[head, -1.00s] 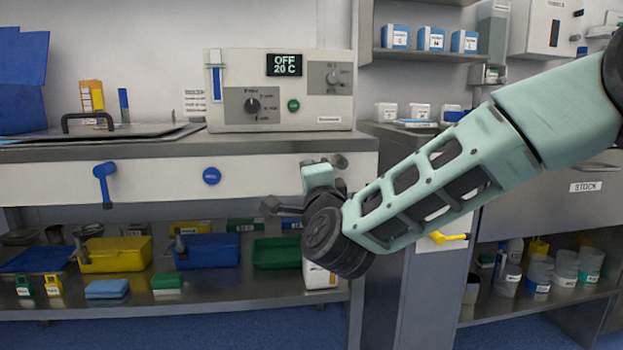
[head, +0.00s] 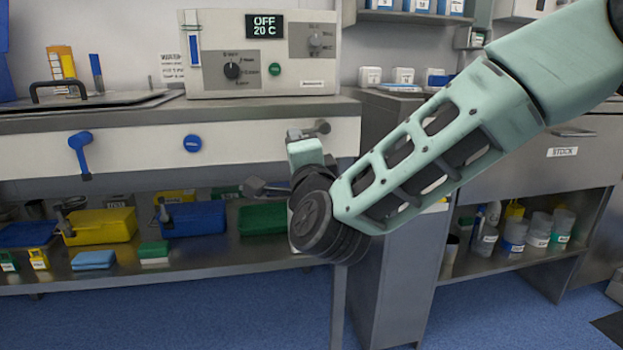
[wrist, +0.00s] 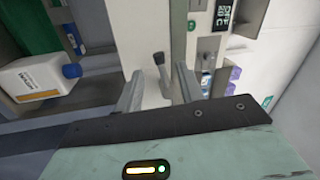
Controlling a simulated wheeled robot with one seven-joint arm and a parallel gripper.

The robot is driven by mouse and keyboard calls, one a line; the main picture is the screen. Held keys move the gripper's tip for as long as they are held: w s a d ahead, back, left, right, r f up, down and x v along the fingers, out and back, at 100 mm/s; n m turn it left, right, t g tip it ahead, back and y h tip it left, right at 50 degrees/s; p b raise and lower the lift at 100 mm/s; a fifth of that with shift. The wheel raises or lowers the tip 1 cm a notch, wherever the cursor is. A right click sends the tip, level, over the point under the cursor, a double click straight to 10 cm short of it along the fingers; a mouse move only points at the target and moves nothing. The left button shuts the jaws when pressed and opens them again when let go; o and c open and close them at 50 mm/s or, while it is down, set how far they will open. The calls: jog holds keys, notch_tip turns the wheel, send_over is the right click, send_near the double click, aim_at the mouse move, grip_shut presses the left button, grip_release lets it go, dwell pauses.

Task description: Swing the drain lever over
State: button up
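A grey lever (head: 322,127) sits on the white front panel below the control box, by the panel's right end. The wrist view shows this lever (wrist: 160,68), with a dark rounded end, between my two grey fingers. My gripper (wrist: 157,85) is open, with a gap visible on each side of the lever. In the head view my gripper (head: 303,140) is at the panel, partly hidden by my own wrist. A blue lever (head: 80,153) hangs down on the same panel at the far left. I cannot read which lever is marked drain.
A round blue button (head: 192,143) is on the panel between the levers. The control box (head: 262,75) stands above, reading OFF 20 C. The shelf below holds a yellow bin (head: 104,226) and a blue bin (head: 195,220). A white bottle (wrist: 38,78) shows in the wrist view.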

jog(key=p+v, duration=0.1)
jog(key=v, duration=1.2)
jog(key=shift+s, duration=0.1)
jog(key=s+f+n+g+y, duration=0.1)
jog(key=s+f+n+g, duration=0.6)
jog(key=f+n+g, duration=0.45)
jog(key=s+d+f+n+g+h, duration=0.2)
jog(key=s+d+n+g+h, duration=0.6)
jog(key=s+d, duration=0.65)
notch_tip(320, 180, up, 35)
jog(key=w+d+y+p, duration=0.1)
jog(key=d+p, duration=0.1)
jog(key=p, duration=3.3)
jog(key=shift+d+n+p, duration=0.3)
jog(key=shift+d+n, duration=0.05)
jog(key=shift+d, duration=0.05)
